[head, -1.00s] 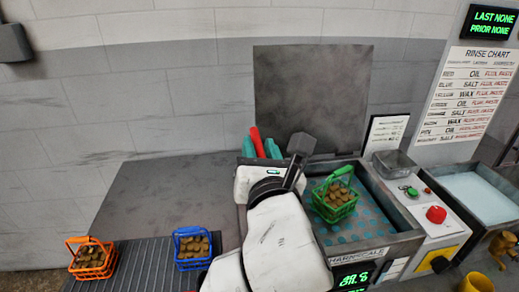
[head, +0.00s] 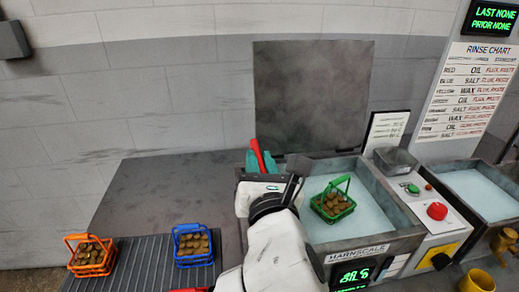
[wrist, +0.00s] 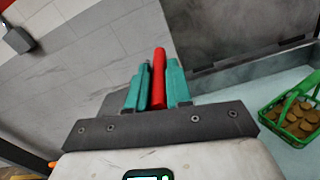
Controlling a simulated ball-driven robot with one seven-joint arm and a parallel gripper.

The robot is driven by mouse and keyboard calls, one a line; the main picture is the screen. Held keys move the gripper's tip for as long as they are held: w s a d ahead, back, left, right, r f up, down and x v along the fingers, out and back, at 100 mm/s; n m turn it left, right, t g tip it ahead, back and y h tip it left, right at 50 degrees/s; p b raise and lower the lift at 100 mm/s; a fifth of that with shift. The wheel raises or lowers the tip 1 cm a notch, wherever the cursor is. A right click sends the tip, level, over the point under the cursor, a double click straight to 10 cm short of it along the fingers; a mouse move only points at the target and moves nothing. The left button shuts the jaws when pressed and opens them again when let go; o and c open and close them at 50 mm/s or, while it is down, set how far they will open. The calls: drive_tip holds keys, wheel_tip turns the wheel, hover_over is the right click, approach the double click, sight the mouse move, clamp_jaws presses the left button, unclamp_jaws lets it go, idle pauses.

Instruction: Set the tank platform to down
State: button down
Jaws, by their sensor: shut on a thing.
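The tank (head: 372,247) with the HARNSCALE sign holds pale, plain-looking liquid, and no dotted platform shows in it. A green basket (head: 336,217) of brown lumps is in the tank, and it also shows at the right of the wrist view (wrist: 273,129). The red lever handle (wrist: 159,75) stands up at the tank's left side. My gripper (wrist: 153,88) has its teal fingers on both sides of the handle and is shut on it. In the head view my gripper (head: 264,162) and wrist partly hide the lever's lower part.
An orange basket (head: 92,268) and a blue basket (head: 194,260) stand on the ribbed rack (head: 140,260) at left. A raised grey lid (head: 312,95) is behind the tank. A panel with a red button (head: 437,211) and a second tank (head: 484,188) are at right.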

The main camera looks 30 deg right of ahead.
wheel_tip(320, 180, down, 4)
drive_tip(key=shift+a+r, duration=0.1)
drive_tip(key=shift+r, duration=0.1)
drive_tip(key=c, duration=1.1)
unclamp_jaws()
drive_tip(key=shift+o, duration=0.2)
drive_tip(key=shift+b+v, duration=0.65)
drive_tip(key=shift+v, duration=4.75)
drive_tip(key=shift+r, duration=0.15)
